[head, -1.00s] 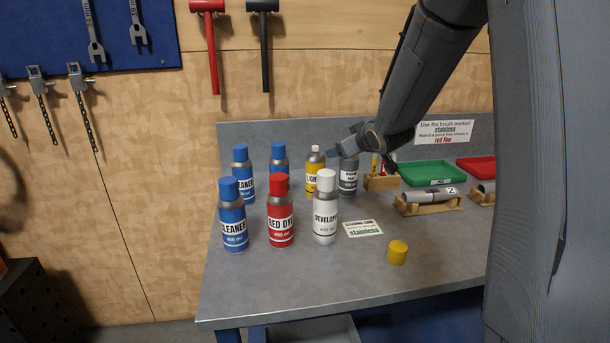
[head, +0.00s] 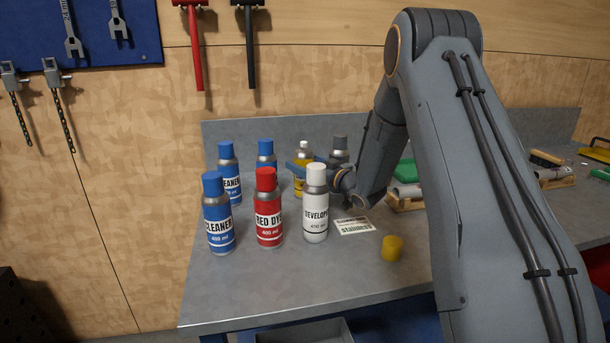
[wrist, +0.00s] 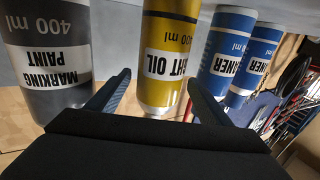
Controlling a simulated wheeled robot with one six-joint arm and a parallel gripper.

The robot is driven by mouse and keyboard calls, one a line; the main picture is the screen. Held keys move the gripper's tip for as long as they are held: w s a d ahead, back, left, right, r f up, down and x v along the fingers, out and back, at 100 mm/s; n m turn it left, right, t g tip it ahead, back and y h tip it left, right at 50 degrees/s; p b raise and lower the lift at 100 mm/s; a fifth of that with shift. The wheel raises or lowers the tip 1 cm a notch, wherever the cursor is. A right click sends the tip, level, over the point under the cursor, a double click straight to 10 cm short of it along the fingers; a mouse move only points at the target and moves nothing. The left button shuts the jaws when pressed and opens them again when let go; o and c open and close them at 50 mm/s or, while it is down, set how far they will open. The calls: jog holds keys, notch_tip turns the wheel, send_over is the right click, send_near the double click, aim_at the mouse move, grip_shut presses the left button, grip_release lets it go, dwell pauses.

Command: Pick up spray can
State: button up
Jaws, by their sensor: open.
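The task names only a spray can; several stand upright on the bench. A yellow light oil can (head: 301,181) is partly hidden behind my gripper (head: 312,172). In the wrist view, the yellow can (wrist: 165,60) shows upside down, in the gap between the two fingers of my open gripper (wrist: 158,79). Whether it is truly between them is unclear. A grey marking paint can (wrist: 48,60) is left of the fingers there, and two blue cleaner cans (wrist: 227,55) are to the right. In the head view, a red dye can (head: 268,215) and white developer can (head: 316,212) stand in front.
Another blue cleaner can (head: 219,222) stands at the front left. A white card (head: 354,226) and yellow cap (head: 391,248) lie to the right of the developer. The bench's front left is clear.

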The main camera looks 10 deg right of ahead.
jog(key=p+x, duration=0.1)
jog(key=x, duration=0.4)
jog(key=shift+w+p, duration=0.15)
jog(key=shift+p, duration=0.2)
jog(key=c, duration=1.4)
jog(key=shift+r, duration=0.1)
